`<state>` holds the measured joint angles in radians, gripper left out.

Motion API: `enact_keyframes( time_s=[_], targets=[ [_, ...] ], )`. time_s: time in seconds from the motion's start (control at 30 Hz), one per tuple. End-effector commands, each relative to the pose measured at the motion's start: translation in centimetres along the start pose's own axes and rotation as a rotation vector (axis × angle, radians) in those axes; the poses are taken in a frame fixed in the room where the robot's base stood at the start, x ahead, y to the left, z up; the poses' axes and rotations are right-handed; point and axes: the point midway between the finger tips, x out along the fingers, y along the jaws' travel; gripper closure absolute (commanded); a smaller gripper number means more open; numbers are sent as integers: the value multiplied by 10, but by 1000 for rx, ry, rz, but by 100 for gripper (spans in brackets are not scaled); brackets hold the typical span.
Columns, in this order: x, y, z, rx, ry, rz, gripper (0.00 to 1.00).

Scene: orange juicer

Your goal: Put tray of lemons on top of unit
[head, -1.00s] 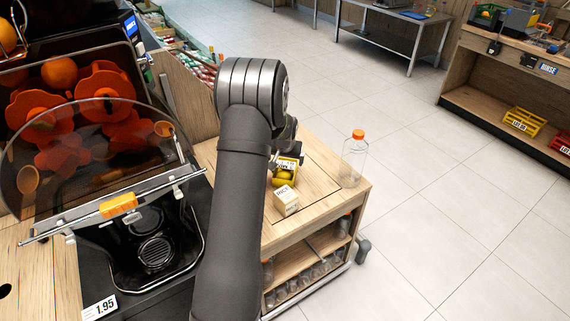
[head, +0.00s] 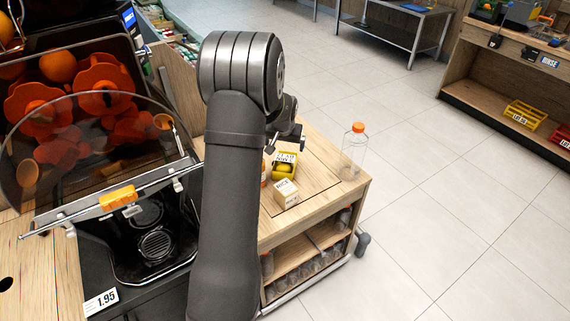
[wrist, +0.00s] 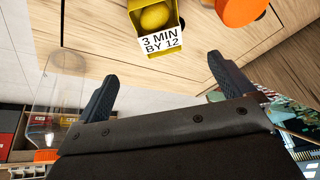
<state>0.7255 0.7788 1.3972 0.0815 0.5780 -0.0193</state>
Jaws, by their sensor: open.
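The yellow tray of lemons (head: 284,164) stands on the wooden cart top in the head view, just behind a small yellow and white box (head: 286,193). In the wrist view the tray (wrist: 160,42) is at the top, with a lemon in it and a label "3 MIN BY 12". My gripper (wrist: 160,72) is open and empty, its fingers below the tray in the picture and apart from it. In the head view my gripper (head: 280,143) is just behind the tray, partly hidden by my arm. The juicer unit (head: 95,120) is at left; its top is cut off.
A clear bottle with an orange cap (head: 353,150) stands at the cart's right corner. An orange item (head: 264,172) beside the tray is mostly hidden by my arm. The juicer's clear cover (head: 90,150) juts forward. Floor at right is clear.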

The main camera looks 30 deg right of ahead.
Motion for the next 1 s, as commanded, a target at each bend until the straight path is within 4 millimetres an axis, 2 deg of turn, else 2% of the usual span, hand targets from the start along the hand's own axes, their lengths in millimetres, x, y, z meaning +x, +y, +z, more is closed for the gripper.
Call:
enact_keyframes(
  time_s=[0.1, 0.27, 0.37, 0.8, 1.0],
  targets=[
    [-5, -10, 3, -5, 2, 34, 2],
    [-4, -14, 5, -1, 5, 65, 2],
    [10, -13, 6, 1, 4, 66, 2],
    [89, -7, 5, 1, 4, 65, 2],
    [111, -6, 4, 1, 6, 65, 2]
  ],
)
